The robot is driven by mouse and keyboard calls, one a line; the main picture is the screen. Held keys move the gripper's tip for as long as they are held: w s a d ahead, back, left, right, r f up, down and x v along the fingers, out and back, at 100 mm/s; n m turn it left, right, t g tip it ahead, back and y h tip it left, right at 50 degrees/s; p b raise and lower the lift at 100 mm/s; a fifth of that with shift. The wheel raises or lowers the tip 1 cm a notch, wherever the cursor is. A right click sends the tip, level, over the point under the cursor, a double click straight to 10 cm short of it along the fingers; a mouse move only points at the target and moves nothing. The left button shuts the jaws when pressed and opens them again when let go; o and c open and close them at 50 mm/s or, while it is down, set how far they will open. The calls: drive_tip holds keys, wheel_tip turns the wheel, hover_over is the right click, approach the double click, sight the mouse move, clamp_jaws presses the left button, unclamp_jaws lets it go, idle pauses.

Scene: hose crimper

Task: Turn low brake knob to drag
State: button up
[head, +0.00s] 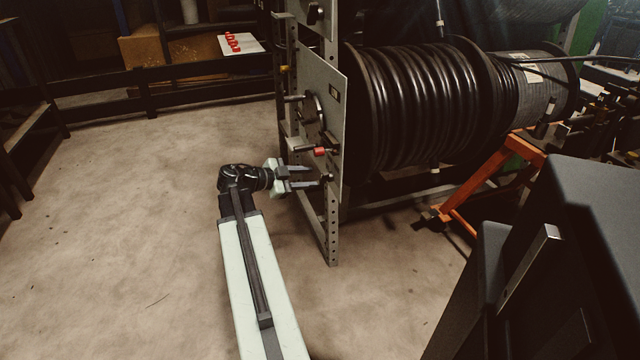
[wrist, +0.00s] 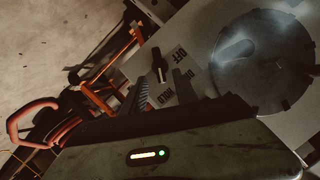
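The low brake knob (wrist: 158,62) is a small black knob with a pale tip, on the grey panel in the wrist view. Labels sit beside it: OFF (wrist: 180,55) to its right and what looks like HOLD (wrist: 167,95) below; one between is hard to read. I cannot tell which label the knob points at. In the head view a dark knob (head: 328,178) is low on the panel (head: 338,100). My gripper (head: 313,176) points at this low part, fingers apart and empty. Whether a fingertip touches the knob is unclear.
A red-ended knob (head: 320,152) sits just above my fingers, and a dark round disc (head: 312,115) higher up. A perforated upright (head: 332,225) carries the panel. A hose reel (head: 425,105) stands behind. The floor (head: 130,190) to the left is clear.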

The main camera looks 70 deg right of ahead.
sight(321, 178)
drive_tip(key=b+x, duration=0.1)
drive_tip(key=x, duration=0.4)
drive_tip(key=shift+d+f, duration=0.15)
clamp_jaws()
drive_tip(key=shift+s+a, duration=0.1)
drive_tip(key=shift+a, duration=0.15)
drive_tip(key=shift+d, duration=0.15)
